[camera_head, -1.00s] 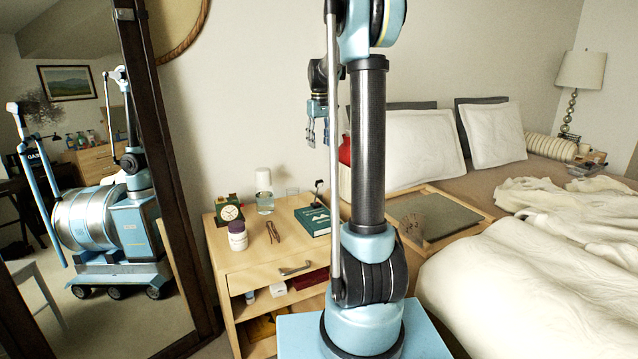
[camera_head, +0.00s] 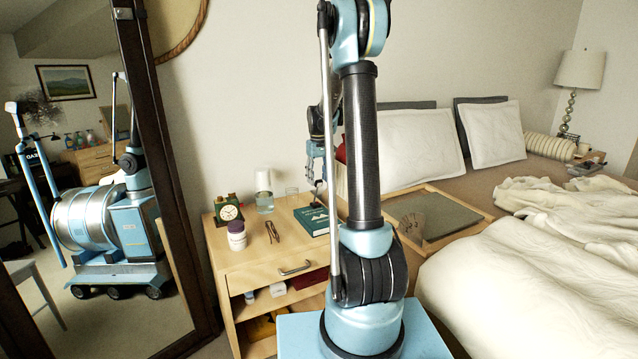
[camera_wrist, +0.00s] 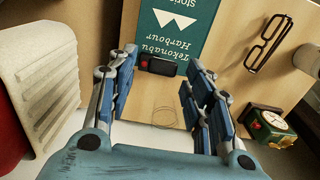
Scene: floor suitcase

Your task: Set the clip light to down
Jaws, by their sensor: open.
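The clip light is a small dark head with a red spot (camera_wrist: 160,66), at the edge of the green book (camera_wrist: 175,28) in the wrist view. In the head view its upper part is mostly hidden by my gripper; the book (camera_head: 312,221) lies on the nightstand (camera_head: 262,258). My gripper (camera_head: 318,180) points down over the book's back edge. In the wrist view my gripper (camera_wrist: 158,72) is open, with the light's head between its fingertips in the picture. Contact cannot be told. The light's tilt is hard to judge.
Eyeglasses (camera_head: 272,231), a clock (camera_head: 229,212) and a bottle (camera_head: 237,236) are on the left. A pale ribbed object (camera_wrist: 38,85) is close at the left in the wrist view.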

